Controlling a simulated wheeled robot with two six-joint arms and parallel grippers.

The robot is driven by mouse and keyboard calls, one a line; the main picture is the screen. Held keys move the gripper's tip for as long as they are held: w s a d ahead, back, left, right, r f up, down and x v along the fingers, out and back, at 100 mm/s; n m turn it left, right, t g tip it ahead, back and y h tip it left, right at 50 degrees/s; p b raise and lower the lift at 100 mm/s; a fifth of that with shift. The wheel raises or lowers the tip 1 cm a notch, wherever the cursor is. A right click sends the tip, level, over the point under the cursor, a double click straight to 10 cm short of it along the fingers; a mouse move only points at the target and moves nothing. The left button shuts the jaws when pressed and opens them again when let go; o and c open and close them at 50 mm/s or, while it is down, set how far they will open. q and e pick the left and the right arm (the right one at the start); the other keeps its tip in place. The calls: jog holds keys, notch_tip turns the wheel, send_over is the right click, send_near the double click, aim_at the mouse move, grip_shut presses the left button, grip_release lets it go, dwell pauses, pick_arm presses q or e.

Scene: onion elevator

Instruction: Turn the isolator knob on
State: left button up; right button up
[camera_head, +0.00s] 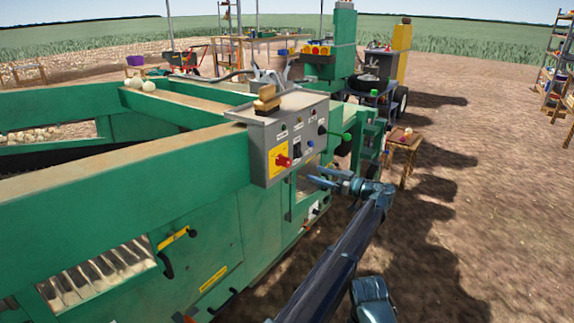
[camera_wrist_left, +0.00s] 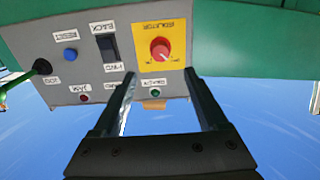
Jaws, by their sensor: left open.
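The isolator knob (camera_head: 283,161) is red and sits on a yellow plate (camera_head: 274,158) on the grey control box (camera_head: 293,134). In the left wrist view the box appears upside down, with the knob (camera_wrist_left: 160,50) on its yellow plate (camera_wrist_left: 178,28) just beyond the fingertips. I cannot tell its setting for sure. My left gripper (camera_head: 316,175) is open and empty, in front of the box and to the right of the knob in the head view. In the wrist view its fingers (camera_wrist_left: 161,77) point toward the knob, apart from it. My right gripper is not in view.
Near the knob are a black switch (camera_wrist_left: 108,47), a blue button (camera_wrist_left: 70,54) and a green lamp (camera_wrist_left: 155,93). The green elevator frame (camera_head: 190,165) fills the left. A small wooden table (camera_head: 405,146) stands behind the gripper. Bare ground lies open at right.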

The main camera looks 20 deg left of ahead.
aim_at(289, 164)
pick_arm(q)
jog(key=x, duration=1.3)
jog(key=shift+a+f, duration=0.1)
jog(key=shift+a, duration=0.15)
grip_shut()
